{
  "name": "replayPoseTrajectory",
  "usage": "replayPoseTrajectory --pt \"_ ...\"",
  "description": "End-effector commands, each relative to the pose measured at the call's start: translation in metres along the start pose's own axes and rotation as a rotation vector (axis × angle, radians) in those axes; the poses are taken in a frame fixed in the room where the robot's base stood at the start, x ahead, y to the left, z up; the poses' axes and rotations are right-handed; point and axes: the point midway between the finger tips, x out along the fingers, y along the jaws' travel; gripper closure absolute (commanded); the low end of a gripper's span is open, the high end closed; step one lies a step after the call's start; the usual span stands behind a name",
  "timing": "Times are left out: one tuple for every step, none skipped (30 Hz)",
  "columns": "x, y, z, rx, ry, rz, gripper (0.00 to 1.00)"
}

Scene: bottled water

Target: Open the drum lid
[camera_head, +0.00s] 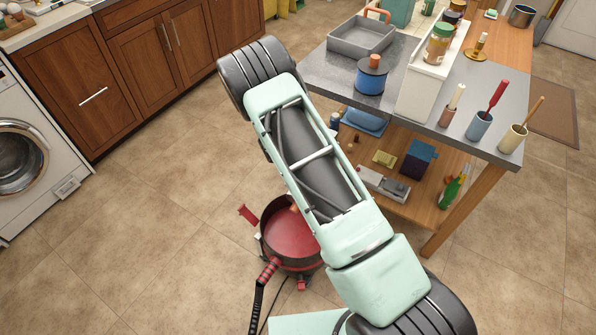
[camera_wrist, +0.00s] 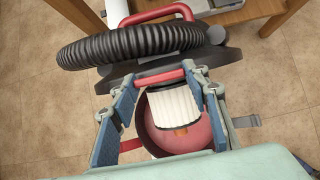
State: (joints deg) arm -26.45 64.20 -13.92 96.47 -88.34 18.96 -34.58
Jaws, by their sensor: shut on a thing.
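The red drum (camera_head: 292,232) stands on the floor with its top open and its red inside showing. In the wrist view the drum (camera_wrist: 185,135) shows below the lid, with a small orange thing inside. The black lid (camera_wrist: 221,56) is off the rim and appears tilted, with a white pleated filter (camera_wrist: 174,105) at its underside. My gripper (camera_wrist: 160,78) is shut on a red bar-like part at the lid's near edge, its blue-padded fingers at the bar's two ends. In the head view my arm hides the gripper and lid.
A black ribbed hose (camera_wrist: 130,45) and red handle (camera_wrist: 158,13) lie across the lid. A grey-topped table (camera_head: 395,110) with a lower shelf stands right of the drum. Red latches (camera_head: 248,214) stick out from the drum. Floor to the left is clear.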

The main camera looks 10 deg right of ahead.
Motion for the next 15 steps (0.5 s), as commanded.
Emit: replayPoseTrajectory --pt "0.0007 -0.0003 0.0093 0.002 -0.007 -0.001 1.00" --pt "0.0017 -0.0001 0.0113 0.002 -0.007 -0.001 1.00" --pt "0.0030 -0.0002 0.0134 0.001 -0.006 -0.002 1.00" --pt "0.0038 -0.0004 0.0147 0.001 -0.006 -0.002 1.00" --pt "0.0044 -0.0004 0.0157 0.001 -0.006 -0.002 1.00" --pt "0.0051 -0.0003 0.0168 0.000 -0.006 -0.002 1.00" --pt "0.0055 -0.0001 0.0174 0.000 -0.006 -0.001 1.00" --pt "0.0058 0.0000 0.0178 -0.001 -0.006 -0.001 1.00" --pt "0.0060 0.0002 0.0181 -0.001 -0.005 -0.001 1.00" --pt "0.0061 0.0003 0.0182 -0.001 -0.005 -0.001 1.00" --pt "0.0062 0.0004 0.0181 -0.001 -0.005 -0.001 1.00" --pt "0.0062 0.0005 0.0180 -0.002 -0.005 0.000 1.00" --pt "0.0062 0.0006 0.0179 -0.001 -0.005 0.000 1.00" --pt "0.0062 0.0006 0.0178 -0.002 -0.005 0.000 1.00" --pt "0.0062 0.0007 0.0176 -0.002 -0.004 0.000 1.00"
